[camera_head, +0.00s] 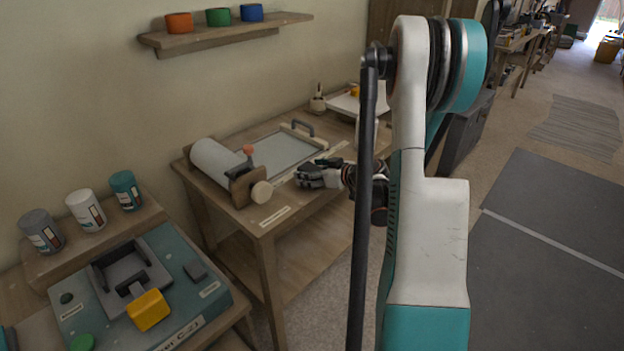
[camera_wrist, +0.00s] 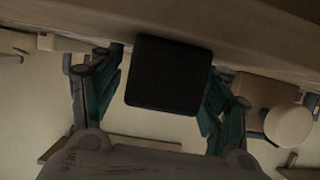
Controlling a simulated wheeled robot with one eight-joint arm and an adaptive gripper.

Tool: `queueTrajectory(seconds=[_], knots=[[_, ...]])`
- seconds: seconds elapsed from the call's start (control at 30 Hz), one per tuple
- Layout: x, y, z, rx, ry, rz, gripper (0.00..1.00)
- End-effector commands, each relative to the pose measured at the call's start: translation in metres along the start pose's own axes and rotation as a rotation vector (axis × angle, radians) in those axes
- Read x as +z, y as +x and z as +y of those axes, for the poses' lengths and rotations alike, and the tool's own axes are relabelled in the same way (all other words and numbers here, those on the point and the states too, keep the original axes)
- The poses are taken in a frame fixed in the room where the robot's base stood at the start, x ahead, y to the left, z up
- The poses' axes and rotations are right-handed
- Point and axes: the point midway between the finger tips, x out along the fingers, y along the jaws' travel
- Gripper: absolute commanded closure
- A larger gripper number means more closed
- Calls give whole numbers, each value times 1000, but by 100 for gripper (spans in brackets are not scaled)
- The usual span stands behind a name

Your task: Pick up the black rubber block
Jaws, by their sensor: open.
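The black rubber block (camera_wrist: 168,75) shows in the wrist view as a dark, rounded square between my gripper's two teal fingers. The fingers stand on either side of it, with the right one close to its edge; I cannot tell whether either touches it. My gripper (camera_head: 308,176) is open. In the head view it is over the front part of the wooden table with the roller press, low near the tabletop. I cannot make out the block in the head view, where the gripper and arm cover that area.
A white roller (camera_head: 216,163) with a round wooden knob (camera_head: 262,192) stands left of my gripper. A grey plate (camera_head: 280,150) lies behind it. A teal machine (camera_head: 208,305) and several paint cans stand at lower left. A wall shelf (camera_head: 225,35) holds three coloured rolls.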

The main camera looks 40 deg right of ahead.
Motion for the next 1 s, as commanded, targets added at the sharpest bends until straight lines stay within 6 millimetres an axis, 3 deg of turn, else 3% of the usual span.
queueTrajectory(seconds=[0.13, 0.37, 0.77, 1.0], knots=[[-1, -1, 0, 1, 0, 0, 31], [-1, -1, 0, 0, 0, 0, 83], [-4, -2, 0, 1, 0, 0, 84], [-28, -13, 0, 1, 0, 0, 84]])
